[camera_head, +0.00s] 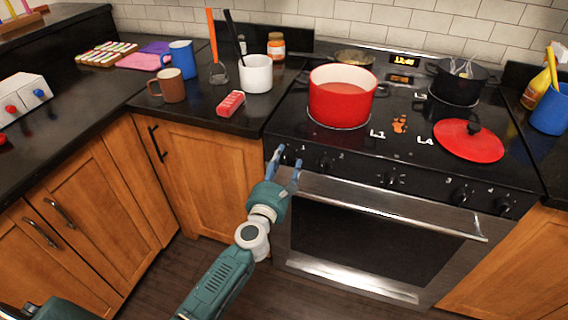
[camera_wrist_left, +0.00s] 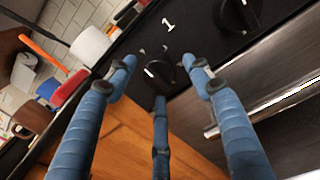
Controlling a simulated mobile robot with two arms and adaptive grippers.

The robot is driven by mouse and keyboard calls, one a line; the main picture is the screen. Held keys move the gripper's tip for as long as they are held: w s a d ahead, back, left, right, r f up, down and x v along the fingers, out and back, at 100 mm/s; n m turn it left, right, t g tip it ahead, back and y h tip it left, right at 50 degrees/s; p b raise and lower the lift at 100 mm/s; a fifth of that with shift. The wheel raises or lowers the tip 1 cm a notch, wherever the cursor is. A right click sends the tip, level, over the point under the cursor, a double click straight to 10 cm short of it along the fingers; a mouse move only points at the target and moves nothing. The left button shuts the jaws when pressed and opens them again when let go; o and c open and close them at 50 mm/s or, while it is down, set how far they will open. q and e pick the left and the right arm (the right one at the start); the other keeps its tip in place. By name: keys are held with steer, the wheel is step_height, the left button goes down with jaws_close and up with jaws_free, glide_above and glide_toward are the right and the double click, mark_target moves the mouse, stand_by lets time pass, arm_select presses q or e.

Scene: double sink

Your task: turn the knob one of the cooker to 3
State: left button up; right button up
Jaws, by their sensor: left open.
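Knob one (camera_head: 289,157) is a dark knob at the left end of the black cooker's front panel. In the left wrist view the knob (camera_wrist_left: 158,74) is near the printed "1", with a pale mark on it. My left gripper (camera_head: 286,164) is open, its blue fingers reaching up to the panel around that knob. In the wrist view the left gripper (camera_wrist_left: 158,64) has its two upper fingertips on either side of the knob and a third finger below. I cannot tell whether any finger touches it. My right gripper is not in view.
Knob two (camera_head: 323,163) is close to the right; it also shows in the wrist view (camera_wrist_left: 238,16). The steel oven handle (camera_head: 385,205) runs below the knobs. A red pot (camera_head: 341,100) and red lid (camera_head: 468,141) are on the cooktop. A wooden cabinet (camera_head: 195,170) is left.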

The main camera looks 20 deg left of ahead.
arm_select(q)
steer(key=shift+s, duration=0.1)
steer(key=c, duration=1.1)
